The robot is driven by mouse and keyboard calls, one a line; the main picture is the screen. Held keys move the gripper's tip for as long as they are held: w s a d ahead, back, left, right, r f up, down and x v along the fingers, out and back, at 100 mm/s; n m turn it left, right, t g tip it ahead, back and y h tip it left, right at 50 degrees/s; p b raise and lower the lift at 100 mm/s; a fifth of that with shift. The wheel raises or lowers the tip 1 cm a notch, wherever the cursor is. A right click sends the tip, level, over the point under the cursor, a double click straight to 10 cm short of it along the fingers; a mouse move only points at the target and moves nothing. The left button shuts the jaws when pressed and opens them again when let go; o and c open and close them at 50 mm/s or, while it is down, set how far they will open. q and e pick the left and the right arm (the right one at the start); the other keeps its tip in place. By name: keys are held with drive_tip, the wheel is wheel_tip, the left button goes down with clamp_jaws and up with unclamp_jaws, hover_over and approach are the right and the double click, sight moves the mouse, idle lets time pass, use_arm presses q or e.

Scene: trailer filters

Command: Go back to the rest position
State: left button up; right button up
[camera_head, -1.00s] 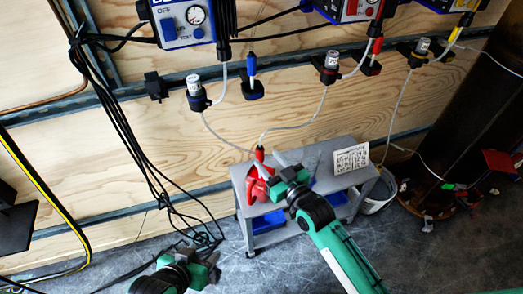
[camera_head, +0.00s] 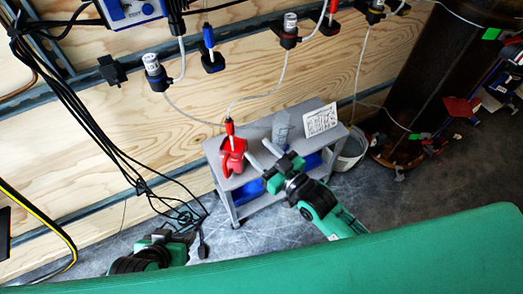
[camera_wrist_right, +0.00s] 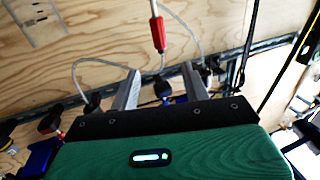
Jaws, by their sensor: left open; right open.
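My right gripper (camera_head: 268,155) is open and empty over the small grey cart, pointing toward its back. A red holder (camera_head: 232,157) with a red-tipped tube in it stands on the cart, just left of my right gripper and apart from it. In the right wrist view my right gripper (camera_wrist_right: 160,90) shows two spread fingers with nothing held between them.
The grey cart (camera_head: 212,146) also carries a clear cylinder (camera_head: 281,130) and a white printed card (camera_head: 320,120). Blue bins sit on its lower shelf. A white bucket (camera_head: 350,150) stands right of it. Black cables (camera_head: 110,150) hang at the left. Tubes run from wall-mounted filters.

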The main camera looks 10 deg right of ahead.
idle(0.3)
